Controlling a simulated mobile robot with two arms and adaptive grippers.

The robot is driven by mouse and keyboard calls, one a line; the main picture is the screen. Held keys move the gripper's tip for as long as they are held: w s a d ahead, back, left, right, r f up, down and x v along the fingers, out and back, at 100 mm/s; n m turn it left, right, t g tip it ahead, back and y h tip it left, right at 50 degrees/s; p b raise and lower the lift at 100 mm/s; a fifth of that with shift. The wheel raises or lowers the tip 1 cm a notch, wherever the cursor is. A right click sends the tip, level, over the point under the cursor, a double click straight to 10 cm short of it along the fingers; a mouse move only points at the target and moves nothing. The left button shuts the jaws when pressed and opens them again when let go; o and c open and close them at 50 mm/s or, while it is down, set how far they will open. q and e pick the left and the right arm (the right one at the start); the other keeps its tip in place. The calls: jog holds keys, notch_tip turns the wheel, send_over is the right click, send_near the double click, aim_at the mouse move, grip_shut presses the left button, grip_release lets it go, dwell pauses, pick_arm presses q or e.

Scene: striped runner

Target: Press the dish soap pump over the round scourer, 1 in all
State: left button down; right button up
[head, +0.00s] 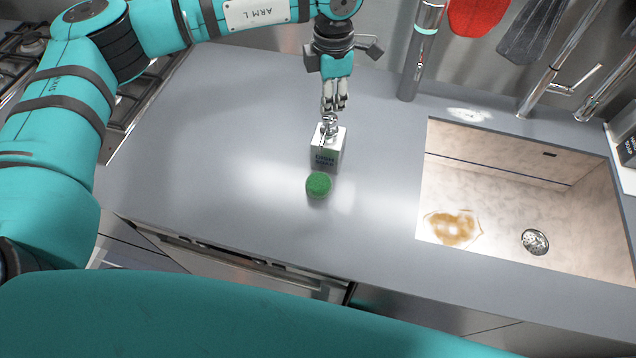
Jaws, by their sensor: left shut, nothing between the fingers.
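The dish soap (327,148) is a white box-shaped bottle with dark lettering, upright on the grey counter. Its pump (329,127) is on top, partly hidden by my gripper. The round scourer (318,185) is green and lies on the counter just in front of the bottle, on the near side. My left gripper (333,108) points down directly above the pump, its fingers shut with nothing between them. The fingertips are at or very close to the pump head; I cannot tell if they touch it. My right gripper is not in view.
A sink (500,200) with a brown stain and a drain is at the right. A grey cylinder (410,75) with a teal band stands behind, near the tap (550,75). A stove (30,45) is at the far left. The counter left of the bottle is clear.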

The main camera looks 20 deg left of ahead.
aim_at(330, 117)
pick_arm(q)
jog(key=shift+f, duration=0.2)
jog(key=shift+f+b, duration=1.6)
jog(key=shift+b, duration=0.05)
jog(key=shift+r, duration=0.1)
jog(key=shift+r+p, duration=0.55)
jog(key=shift+r, duration=1.1)
jog(key=shift+r, duration=0.1)
